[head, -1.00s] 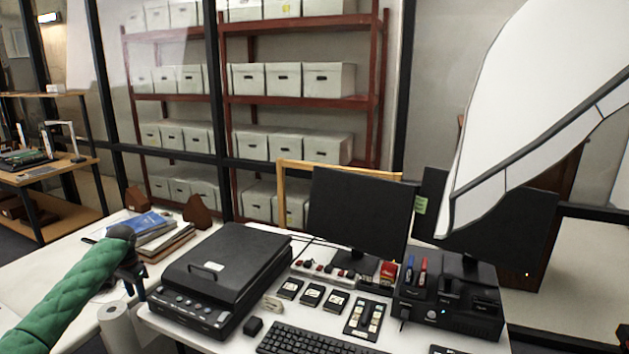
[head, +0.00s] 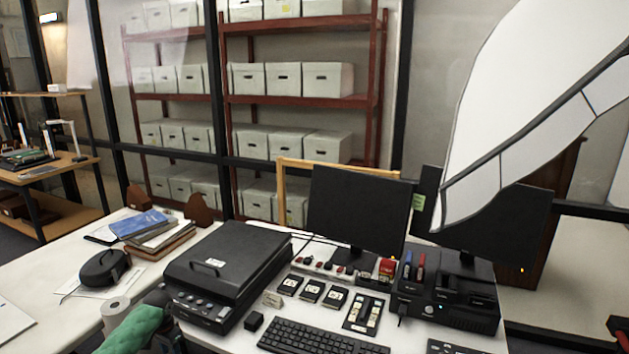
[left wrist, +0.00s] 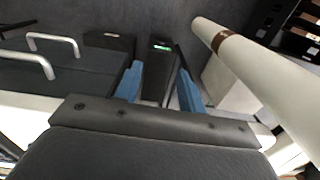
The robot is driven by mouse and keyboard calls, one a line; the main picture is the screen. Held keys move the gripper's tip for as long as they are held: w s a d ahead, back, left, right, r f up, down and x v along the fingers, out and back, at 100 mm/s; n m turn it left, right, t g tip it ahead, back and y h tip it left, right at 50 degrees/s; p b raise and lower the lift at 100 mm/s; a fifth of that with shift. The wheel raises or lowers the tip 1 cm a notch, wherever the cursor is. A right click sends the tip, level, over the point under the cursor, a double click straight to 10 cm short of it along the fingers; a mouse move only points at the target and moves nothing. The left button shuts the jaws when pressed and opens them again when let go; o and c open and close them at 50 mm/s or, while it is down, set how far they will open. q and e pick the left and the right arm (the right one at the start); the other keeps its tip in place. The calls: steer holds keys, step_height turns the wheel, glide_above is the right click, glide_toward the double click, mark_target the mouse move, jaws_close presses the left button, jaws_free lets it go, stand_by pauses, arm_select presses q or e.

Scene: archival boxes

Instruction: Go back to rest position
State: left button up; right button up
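My left arm, in a green quilted sleeve, shows low in the head view, at the bottom edge in front of the black scanner. Its gripper is mostly cut off there. In the left wrist view my left gripper (left wrist: 158,84) has its two blue fingers apart, with nothing between them. The fingers point toward a dark surface with a black box showing a small green light (left wrist: 161,47). My right gripper cannot be made out in either view.
A pale cylinder (left wrist: 262,78) passes close right of the left gripper. A white panel (head: 520,110) hangs upper right.

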arm_select(q)
steer(key=s+d+f, duration=0.9)
steer(key=s+f, duration=0.3)
steer(key=s+d+f, duration=0.9)
steer(key=s+f, duration=0.3)
steer(key=s+d+f+n, duration=0.1)
steer(key=s+d+f, duration=0.1)
steer(key=s, duration=0.7)
steer(key=s+d+f+n, duration=0.1)
steer(key=s+d+f, duration=0.2)
steer(key=s, duration=0.7)
steer(key=s+d+f+t, duration=0.1)
steer(key=s+d+f, duration=0.2)
steer(key=s, duration=0.7)
steer(key=shift+s+d+n+h, duration=0.2)
steer(key=shift+d+n+h, duration=0.2)
steer(key=shift+d, duration=0.8)
arm_select(e)
steer(key=shift+w+r, duration=0.1)
steer(key=shift+w, duration=0.1)
steer(key=shift+s, duration=0.15)
steer(key=shift+a, duration=0.1)
